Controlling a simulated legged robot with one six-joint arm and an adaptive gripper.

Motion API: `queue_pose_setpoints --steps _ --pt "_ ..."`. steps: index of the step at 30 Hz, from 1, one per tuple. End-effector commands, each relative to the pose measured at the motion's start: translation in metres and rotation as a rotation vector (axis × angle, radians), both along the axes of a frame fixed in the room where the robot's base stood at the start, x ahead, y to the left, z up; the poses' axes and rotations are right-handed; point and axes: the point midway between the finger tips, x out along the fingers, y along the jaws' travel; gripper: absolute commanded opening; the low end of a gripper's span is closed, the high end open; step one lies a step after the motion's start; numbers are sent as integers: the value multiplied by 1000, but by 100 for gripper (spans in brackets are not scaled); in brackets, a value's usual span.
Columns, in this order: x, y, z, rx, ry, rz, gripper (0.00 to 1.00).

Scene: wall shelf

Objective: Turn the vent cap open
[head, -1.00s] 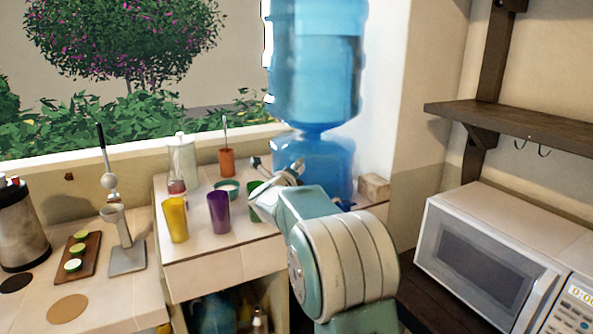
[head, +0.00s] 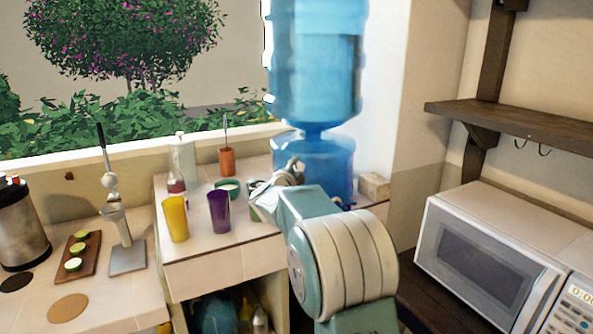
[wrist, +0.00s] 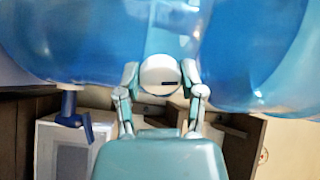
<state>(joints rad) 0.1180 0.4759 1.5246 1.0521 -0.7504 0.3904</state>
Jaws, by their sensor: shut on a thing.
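The vent cap (wrist: 157,70) is a round white disc with a short dark mark, lying level on its right half in the wrist view. It sits between the two blue bulges of the water jug (wrist: 245,60). My gripper (wrist: 160,82) is shut on the cap, one finger on each side of it. In the head view the large blue jug (head: 318,75) stands at the back, with my gripper (head: 291,168) in front of its narrow waist and lower part. The cap cannot be made out there.
A blue tap (wrist: 72,112) juts out at the left in the wrist view. A yellow cup (head: 174,220), a purple cup (head: 218,212) and a green cup (head: 254,206) stand on the counter left of my arm. A microwave (head: 490,262) and a shelf (head: 510,122) are at the right.

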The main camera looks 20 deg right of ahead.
Motion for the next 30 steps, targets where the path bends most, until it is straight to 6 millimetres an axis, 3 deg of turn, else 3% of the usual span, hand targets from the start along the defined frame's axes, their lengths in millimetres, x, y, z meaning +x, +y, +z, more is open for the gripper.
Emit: queue_pose_setpoints --steps 1,17,18,19,20,30 --pt "1 2 -8 -1 20 6 3" --pt "1 2 -9 -15 37 7 3" --pt "1 2 -9 -15 37 7 64" --pt "1 2 -9 -15 37 7 77" --pt "1 2 -9 -14 36 7 85" --pt "0 1 -3 -19 26 2 85"
